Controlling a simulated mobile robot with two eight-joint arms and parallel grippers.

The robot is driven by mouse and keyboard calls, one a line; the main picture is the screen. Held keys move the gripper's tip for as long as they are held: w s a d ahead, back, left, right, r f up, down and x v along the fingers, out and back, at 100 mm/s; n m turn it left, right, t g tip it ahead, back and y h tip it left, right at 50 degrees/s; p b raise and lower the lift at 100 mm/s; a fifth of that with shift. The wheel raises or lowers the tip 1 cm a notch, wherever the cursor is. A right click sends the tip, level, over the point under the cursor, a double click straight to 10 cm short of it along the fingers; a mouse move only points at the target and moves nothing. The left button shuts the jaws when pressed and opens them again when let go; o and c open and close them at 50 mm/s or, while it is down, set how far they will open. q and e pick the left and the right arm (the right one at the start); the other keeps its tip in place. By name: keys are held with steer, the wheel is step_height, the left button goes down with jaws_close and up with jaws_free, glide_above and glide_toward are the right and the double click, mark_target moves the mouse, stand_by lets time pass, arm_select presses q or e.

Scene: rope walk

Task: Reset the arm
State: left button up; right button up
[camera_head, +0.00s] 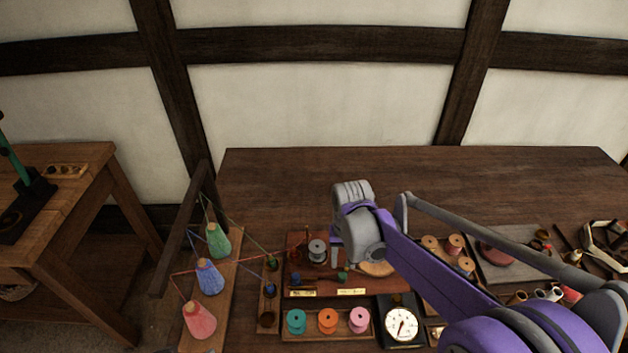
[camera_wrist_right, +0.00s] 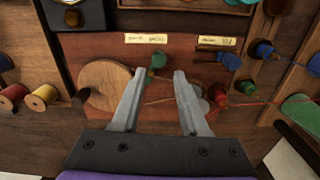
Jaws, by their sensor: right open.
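My right arm comes in from the lower right of the head view and reaches over the bench. My right gripper (camera_head: 336,250) hangs above a reddish-brown board (camera_head: 300,282), partly hidden by its own wrist. In the right wrist view the two grey fingers of the gripper (camera_wrist_right: 159,73) are spread, with nothing between them. A small green knob or spool (camera_wrist_right: 156,62) on the board shows just beyond the fingertips. My left gripper is not in view.
Red, blue and green cones (camera_head: 208,277) with strings stand left of the board. A spool rack (camera_head: 345,333) and a dial (camera_head: 402,323) lie in front. Wooden spools (camera_head: 454,244) and a grey mat (camera_head: 508,262) are at right. The bench's back (camera_head: 300,180) is clear.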

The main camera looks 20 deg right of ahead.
steer(key=s+a+r+n+t, duration=0.1)
steer(key=s+t, duration=0.1)
steer(key=s, duration=0.5)
steer(key=s+a+r+n+t, duration=0.1)
steer(key=s+n+t, duration=0.1)
steer(key=s, duration=0.6)
steer(key=shift+s+r+t, duration=0.3)
steer(key=shift+r+t, duration=0.05)
steer(key=shift+t, duration=0.45)
steer(key=shift+d, duration=0.1)
stand_by(0.8)
